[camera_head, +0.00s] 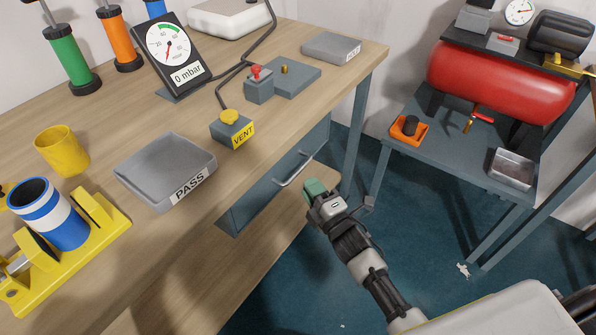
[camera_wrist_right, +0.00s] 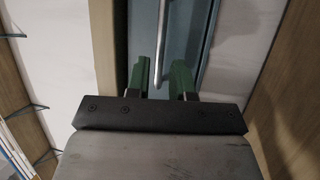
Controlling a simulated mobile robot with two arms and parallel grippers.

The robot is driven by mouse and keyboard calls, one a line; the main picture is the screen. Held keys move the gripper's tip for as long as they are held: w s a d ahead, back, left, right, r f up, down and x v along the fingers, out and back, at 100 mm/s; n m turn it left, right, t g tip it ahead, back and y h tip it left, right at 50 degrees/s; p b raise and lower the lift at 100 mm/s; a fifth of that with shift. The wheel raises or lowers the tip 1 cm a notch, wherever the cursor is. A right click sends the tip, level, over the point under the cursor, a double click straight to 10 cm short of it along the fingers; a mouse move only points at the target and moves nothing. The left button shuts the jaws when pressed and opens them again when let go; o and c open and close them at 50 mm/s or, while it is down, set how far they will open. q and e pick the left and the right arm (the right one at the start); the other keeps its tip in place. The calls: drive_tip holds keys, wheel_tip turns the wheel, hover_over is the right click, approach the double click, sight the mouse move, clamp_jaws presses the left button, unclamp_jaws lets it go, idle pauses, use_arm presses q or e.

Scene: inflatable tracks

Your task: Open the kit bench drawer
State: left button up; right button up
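The kit bench drawer (camera_head: 262,192) is a blue-grey front under the wooden bench top (camera_head: 300,100). It looks shut. Its silver bar handle (camera_head: 296,170) stands out from the front. My right gripper (camera_head: 312,187) is just in front of the drawer, near the handle's right part. In the right wrist view my right gripper (camera_wrist_right: 166,80) is open, its two green fingers apart. The end of the handle (camera_wrist_right: 161,50) shows between or just beyond the fingertips, and I see no grip on it. My left gripper is not in view.
On the bench stand a PASS tray (camera_head: 165,165), a yellow VENT button (camera_head: 231,127), a gauge (camera_head: 170,55), a yellow cup (camera_head: 62,150) and a striped roll in a yellow holder (camera_head: 95,215). A side table with a red tank (camera_head: 490,80) stands right. Blue floor lies between.

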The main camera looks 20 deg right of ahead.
sight(298, 169)
drive_tip(key=x, duration=0.6)
drive_tip(key=shift+w+a, duration=0.1)
drive_tip(key=shift+w, duration=0.1)
clamp_jaws()
